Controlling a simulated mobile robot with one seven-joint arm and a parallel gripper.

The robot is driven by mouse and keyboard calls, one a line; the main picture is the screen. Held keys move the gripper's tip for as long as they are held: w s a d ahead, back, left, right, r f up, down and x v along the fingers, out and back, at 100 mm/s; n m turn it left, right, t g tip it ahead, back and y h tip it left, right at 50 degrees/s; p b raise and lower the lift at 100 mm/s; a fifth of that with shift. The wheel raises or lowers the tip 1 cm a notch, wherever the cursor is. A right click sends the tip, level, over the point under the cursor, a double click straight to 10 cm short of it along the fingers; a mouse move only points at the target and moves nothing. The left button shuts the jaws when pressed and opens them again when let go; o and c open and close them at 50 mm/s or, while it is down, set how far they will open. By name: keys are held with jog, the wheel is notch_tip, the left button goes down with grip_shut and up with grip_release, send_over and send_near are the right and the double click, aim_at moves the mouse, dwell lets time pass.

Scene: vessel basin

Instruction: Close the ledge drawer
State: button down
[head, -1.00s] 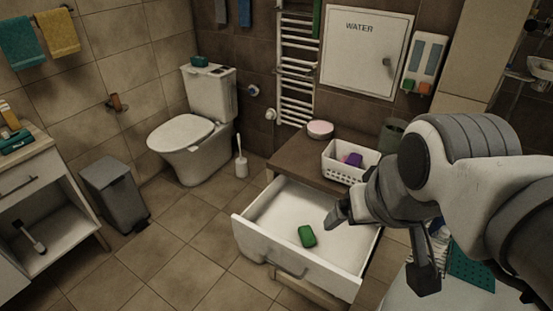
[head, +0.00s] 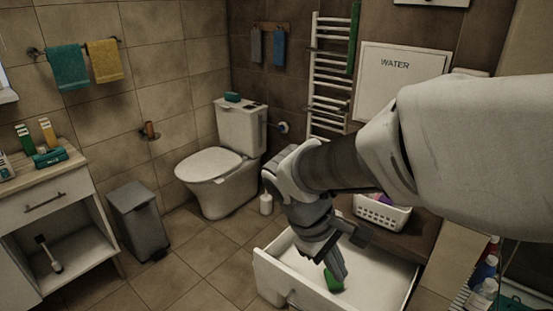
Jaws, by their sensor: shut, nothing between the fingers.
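The ledge drawer (head: 385,279) is white and stands pulled out, with its inside in view. Its front panel (head: 272,279) faces lower left, and part of it is cut off by the bottom edge of the picture. A green block (head: 333,283) lies in the drawer. My gripper (head: 340,270) points down over the drawer's inside, close to the green block, with its fingers shut and empty. Whether the fingertips touch the block or the drawer bottom, I cannot tell. My arm hides much of the ledge (head: 423,236).
A white basket (head: 381,215) stands on the ledge behind the drawer. Bottles (head: 483,290) stand at the lower right. The toilet (head: 215,178) and a grey bin (head: 139,220) are to the left. Tiled floor (head: 205,262) in front of them is clear.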

jog(key=w+a+f+n+t+h+b, duration=0.1)
jog(key=w+a+f+n+h+b, duration=0.35)
jog(key=f, duration=0.45)
jog(key=n+t+h+b, duration=0.2)
jog(key=n+t+b, duration=0.2)
jog(key=n+t, duration=1)
send_near(265, 272)
jog(key=shift+n+g, duration=0.55)
jog(key=shift+g, duration=0.15)
jog(key=x, duration=0.2)
jog(key=b+x, duration=0.1)
jog(key=x, duration=0.1)
jog(key=b+x, duration=0.1)
jog(key=x, duration=0.1)
jog(key=shift+w+r, duration=0.35)
jog(key=shift+w, duration=0.15)
jog(key=shift+d, duration=0.1)
